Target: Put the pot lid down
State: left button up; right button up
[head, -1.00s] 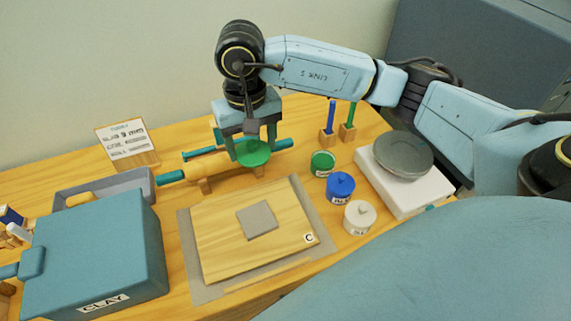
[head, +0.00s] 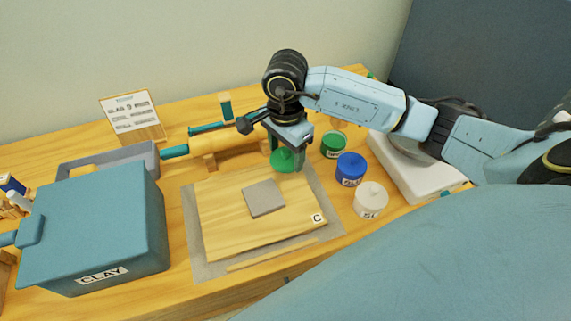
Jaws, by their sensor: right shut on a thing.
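My right gripper (head: 287,149) points down and is shut on the green pot lid (head: 286,162). It holds the lid near the far right edge of the wooden board, to the left of the open green pot (head: 334,146). I cannot tell how high the lid is above the surface beneath it. A blue pot (head: 350,170) and a white pot (head: 370,201) stand nearer, both with lids on. My left gripper is not in view.
The wooden board (head: 225,230) bears a grey clay slab (head: 264,198) and lies on a grey mat (head: 196,255). A rolling pin (head: 205,143) rests behind it. A teal clay box (head: 95,235) stands left. A white block (head: 432,185) is at right, partly behind my arm.

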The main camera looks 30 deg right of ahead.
aim_at(285, 158)
notch_tip(285, 158, down, 5)
jog(key=shift+r, duration=0.2)
jog(key=shift+f+b, duration=0.1)
jog(key=shift+b, duration=0.25)
jog(key=o, duration=1)
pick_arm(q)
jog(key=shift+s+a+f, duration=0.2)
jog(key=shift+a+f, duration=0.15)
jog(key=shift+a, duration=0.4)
pick_arm(e)
notch_tip(285, 158, up, 12)
jog(key=shift+f+p, duration=0.15)
jog(key=shift+p, duration=0.55)
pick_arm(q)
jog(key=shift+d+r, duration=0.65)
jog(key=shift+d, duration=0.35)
pick_arm(e)
jog(key=shift+r, duration=0.3)
